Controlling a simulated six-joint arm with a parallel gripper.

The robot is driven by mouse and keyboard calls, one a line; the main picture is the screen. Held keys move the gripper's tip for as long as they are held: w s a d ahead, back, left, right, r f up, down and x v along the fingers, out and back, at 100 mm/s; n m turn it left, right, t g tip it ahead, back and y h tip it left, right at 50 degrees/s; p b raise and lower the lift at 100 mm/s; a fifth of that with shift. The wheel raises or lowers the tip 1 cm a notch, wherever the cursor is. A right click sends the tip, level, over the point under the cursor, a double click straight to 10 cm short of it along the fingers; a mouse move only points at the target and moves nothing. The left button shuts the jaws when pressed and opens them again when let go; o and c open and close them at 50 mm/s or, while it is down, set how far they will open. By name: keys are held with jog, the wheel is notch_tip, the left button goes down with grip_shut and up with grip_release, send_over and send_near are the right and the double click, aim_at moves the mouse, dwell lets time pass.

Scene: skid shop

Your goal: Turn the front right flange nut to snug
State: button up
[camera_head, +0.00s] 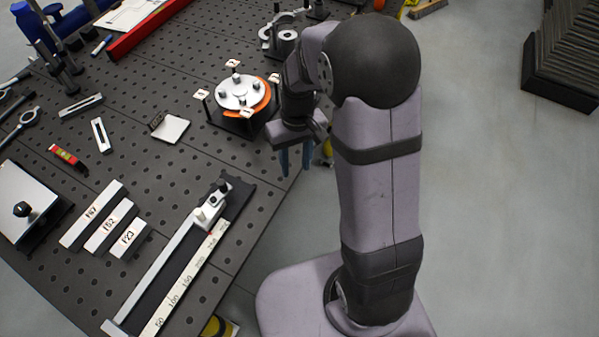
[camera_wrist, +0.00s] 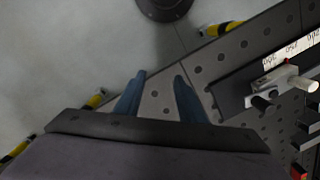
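The flange (camera_head: 233,95) is a pale metal disc over an orange ring on a dark base, near the table's right edge in the head view. Several nuts or studs stand on its top, and small numbered tags on posts surround it. Which nut is the front right one, and how tight it is, I cannot tell. My gripper (camera_head: 296,160) hangs to the right of the flange, apart from it, by the table edge. In the wrist view its two blue fingers (camera_wrist: 160,98) are spread with nothing between them. The flange is not visible in the wrist view.
A long rail with a ruler (camera_head: 185,278) and sliding stop lies at the table's front; its stop (camera_wrist: 275,85) shows in the wrist view. Marked white blocks (camera_head: 108,229) and a small plate (camera_head: 170,128) lie left. The perforated tabletop (camera_head: 235,185) is bare in front of the flange.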

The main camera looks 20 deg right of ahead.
jog(key=s, duration=0.2)
jog(key=shift+s+f+m, duration=0.3)
jog(key=shift+s+f, duration=0.1)
dwell(0.3)
jog(key=s+m+g, duration=0.1)
jog(key=s, duration=0.9)
jog(key=shift+t+h, duration=0.3)
jog(key=shift+t, duration=0.6)
jog(key=shift+s+d+r, duration=0.15)
jog(key=shift+d+r, duration=0.05)
jog(key=shift+r, duration=0.85)
jog(key=shift+s+d+r, duration=0.15)
jog(key=shift+d+r, duration=0.05)
jog(key=shift+r, duration=0.8)
